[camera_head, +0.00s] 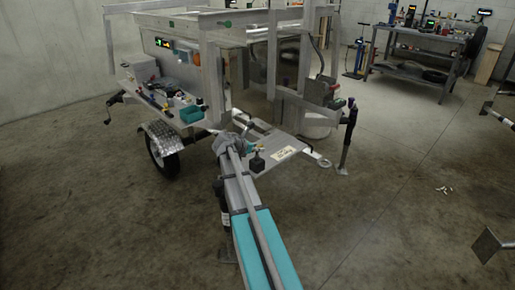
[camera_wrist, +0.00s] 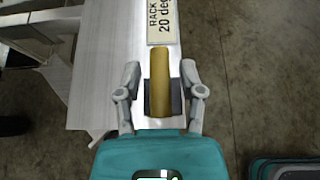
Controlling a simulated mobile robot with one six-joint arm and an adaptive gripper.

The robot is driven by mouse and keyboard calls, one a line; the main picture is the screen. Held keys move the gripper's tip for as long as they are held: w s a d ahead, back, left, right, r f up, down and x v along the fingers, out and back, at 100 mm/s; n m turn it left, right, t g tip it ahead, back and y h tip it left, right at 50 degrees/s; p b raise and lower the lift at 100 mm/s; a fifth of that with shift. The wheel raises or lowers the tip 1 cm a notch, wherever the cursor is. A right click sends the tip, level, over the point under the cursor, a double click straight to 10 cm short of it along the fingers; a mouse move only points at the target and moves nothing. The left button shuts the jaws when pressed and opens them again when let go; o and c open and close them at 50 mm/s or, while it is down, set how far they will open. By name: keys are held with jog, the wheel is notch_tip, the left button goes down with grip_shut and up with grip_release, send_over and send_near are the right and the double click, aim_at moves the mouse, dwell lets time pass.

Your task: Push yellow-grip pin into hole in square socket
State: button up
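The yellow grip of the pin (camera_wrist: 160,68) stands out in the middle of the wrist view, over a dark square socket (camera_wrist: 177,98) on a light metal plate. The pin's shaft is hidden, and I cannot tell how deep it sits in the hole. My gripper (camera_wrist: 160,72) is open, with one finger on each side of the yellow grip and a visible gap on both sides.
A label reading "RACK 20 deg" (camera_wrist: 161,20) lies on the plate beyond the socket. The trailer's upright frame (camera_head: 212,85) and a shelf with tools and a teal box (camera_head: 192,114) stand nearby. A workbench (camera_head: 420,55) is at the back right. Floor at the right is mostly clear.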

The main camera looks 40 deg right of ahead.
dwell(0.4)
jog(key=shift+p+v, duration=0.5)
jog(key=shift+v, duration=0.35)
jog(key=w+p+v, duration=0.1)
jog(key=p+v, duration=0.4)
jog(key=v, duration=0.7)
jog(key=shift+s+a, duration=0.15)
jog(key=shift+s, duration=0.3)
jog(key=shift+f, duration=0.2)
jog(key=s+a+f+m+y, duration=0.3)
jog(key=s+a+m+y, duration=0.1)
jog(key=a, duration=0.6)
jog(key=s+a+f+m+y, duration=0.3)
jog(key=s+a+m, duration=0.3)
jog(key=a+m, duration=0.2)
jog(key=s+a+f+m+g+y, duration=0.1)
jog(key=s+a+f+m+y, duration=0.2)
jog(key=a, duration=1)
jog(key=s+m+y, duration=0.2)
jog(key=s+m, duration=0.1)
jog(key=m, duration=0.1)
jog(key=shift+f, duration=0.3)
jog(key=shift+d, duration=0.1)
